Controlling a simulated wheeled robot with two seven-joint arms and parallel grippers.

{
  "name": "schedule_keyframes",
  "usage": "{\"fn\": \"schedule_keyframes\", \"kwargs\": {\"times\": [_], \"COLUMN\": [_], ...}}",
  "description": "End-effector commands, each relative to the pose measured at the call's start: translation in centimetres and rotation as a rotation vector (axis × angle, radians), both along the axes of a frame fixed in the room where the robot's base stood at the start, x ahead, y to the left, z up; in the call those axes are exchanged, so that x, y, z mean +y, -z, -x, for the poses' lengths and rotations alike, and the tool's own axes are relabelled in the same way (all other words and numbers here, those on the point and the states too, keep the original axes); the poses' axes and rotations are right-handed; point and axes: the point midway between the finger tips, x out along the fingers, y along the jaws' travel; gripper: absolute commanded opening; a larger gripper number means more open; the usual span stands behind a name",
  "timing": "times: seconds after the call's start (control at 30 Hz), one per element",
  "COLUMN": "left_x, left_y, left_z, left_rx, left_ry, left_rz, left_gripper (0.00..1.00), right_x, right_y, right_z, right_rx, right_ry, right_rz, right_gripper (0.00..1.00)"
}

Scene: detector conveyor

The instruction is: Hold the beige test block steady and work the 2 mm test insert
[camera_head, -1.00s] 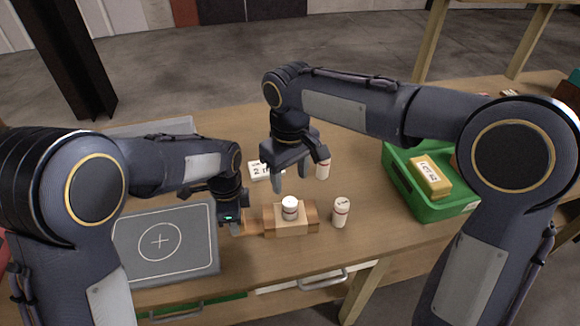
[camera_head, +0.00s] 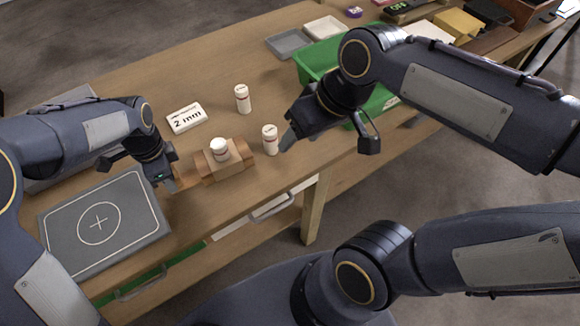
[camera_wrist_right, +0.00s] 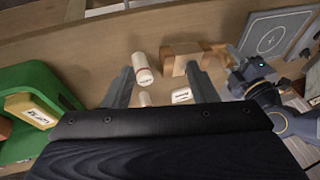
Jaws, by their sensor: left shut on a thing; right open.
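The beige test block (camera_head: 238,152) lies on the wooden table, with darker wooden parts at its sides. A white capped insert (camera_head: 220,148) stands upright in its top. My left gripper (camera_head: 172,184) is shut on the block's left end. My right gripper (camera_head: 328,143) is open and empty, right of the block. A loose white insert (camera_head: 270,139) stands between it and the block; another (camera_head: 242,98) stands farther back. The white 2 mm label (camera_head: 187,118) lies behind the block. In the right wrist view, a white insert (camera_wrist_right: 142,66) appears near the left finger of my open gripper (camera_wrist_right: 161,86).
A dark grey plate with a circled cross (camera_head: 150,225) lies at the left. A green bin (camera_head: 313,62) stands behind my right gripper; the right wrist view shows a yellow box (camera_wrist_right: 28,110) in it. Small trays (camera_head: 289,43) are at the back. The table behind the label is clear.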

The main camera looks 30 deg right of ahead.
Motion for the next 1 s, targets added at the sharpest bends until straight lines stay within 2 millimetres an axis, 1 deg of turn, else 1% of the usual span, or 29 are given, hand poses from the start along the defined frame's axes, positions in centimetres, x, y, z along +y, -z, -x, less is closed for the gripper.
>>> {"fn": "schedule_keyframes", "kwargs": {"times": [0.03, 0.1, 0.2, 0.3, 0.47, 0.8, 0.83, 1.0], "left_x": [0.0, 0.0, 0.0, 0.0, 0.0, 0.0, 0.0, 0.0], "left_y": [0.0, 0.0, 0.0, 0.0, 0.0, 0.0, 0.0, 0.0], "left_z": [0.0, 0.0, 0.0, 0.0, 0.0, 0.0, 0.0, 0.0], "left_rx": [0.000, 0.000, 0.000, 0.000, -0.001, -0.001, -0.001, -0.001], "left_ry": [0.001, 0.001, 0.001, 0.001, 0.000, 0.000, 0.000, 0.000], "left_rz": [0.000, 0.000, 0.000, 0.000, 0.000, 0.000, 0.000, 0.000], "left_gripper": [0.02, 0.02, 0.02, 0.02, 0.02, 0.02, 0.35, 0.56], "right_x": [-0.5, -0.8, -0.9, -0.8, -0.7, -0.7, -0.7, -0.7], "right_y": [0.6, 1.4, 2.6, 3.4, 4.0, 4.0, 4.0, 4.0], "right_z": [1.6, 3.2, 4.9, 5.9, 6.5, 6.6, 6.6, 6.6], "right_rx": [-0.027, -0.057, -0.093, -0.118, -0.136, -0.136, -0.136, -0.136], "right_ry": [0.050, 0.106, 0.171, 0.214, 0.244, 0.244, 0.244, 0.243], "right_rz": [-0.026, -0.058, -0.091, -0.113, -0.127, -0.128, -0.128, -0.128], "right_gripper": [0.53, 0.53, 0.53, 0.53, 0.53, 0.53, 0.53, 0.53]}}
